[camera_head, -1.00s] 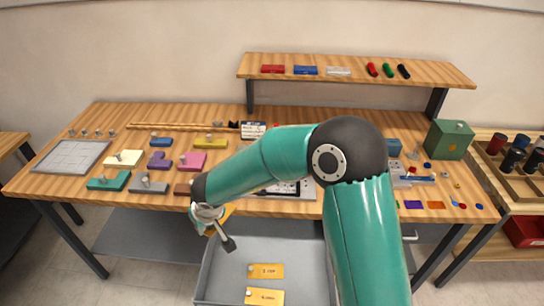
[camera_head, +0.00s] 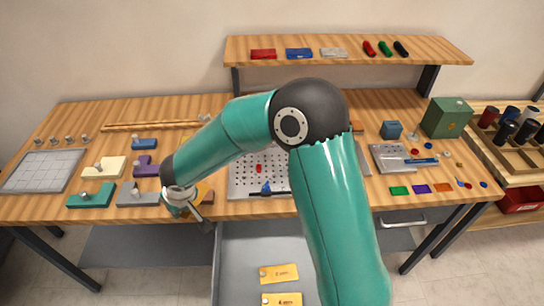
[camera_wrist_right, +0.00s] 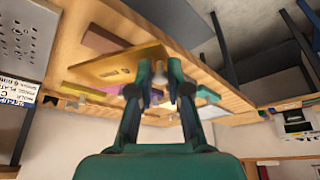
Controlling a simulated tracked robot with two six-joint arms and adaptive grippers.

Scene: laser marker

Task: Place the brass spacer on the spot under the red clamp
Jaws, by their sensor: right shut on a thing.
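My right gripper (camera_head: 184,203) is at the table's front edge, left of the open drawer. In the right wrist view its fingers (camera_wrist_right: 158,88) are shut on the knob of a flat yellow brass spacer (camera_wrist_right: 115,68) with a dark label. In the head view only an edge of the spacer shows behind the gripper. A small red clamp (camera_head: 258,168) stands on the perforated grey plate (camera_head: 240,184), to the right of the gripper. The spot under the clamp is too small to make out. My left gripper is not in view.
A blue clamp (camera_head: 266,187) stands near the plate's front edge. The open grey drawer (camera_head: 240,258) holds two more yellow spacers (camera_head: 279,273). Knobbed blocks (camera_head: 92,195) crowd the left of the table. My right arm hides part of the table's middle.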

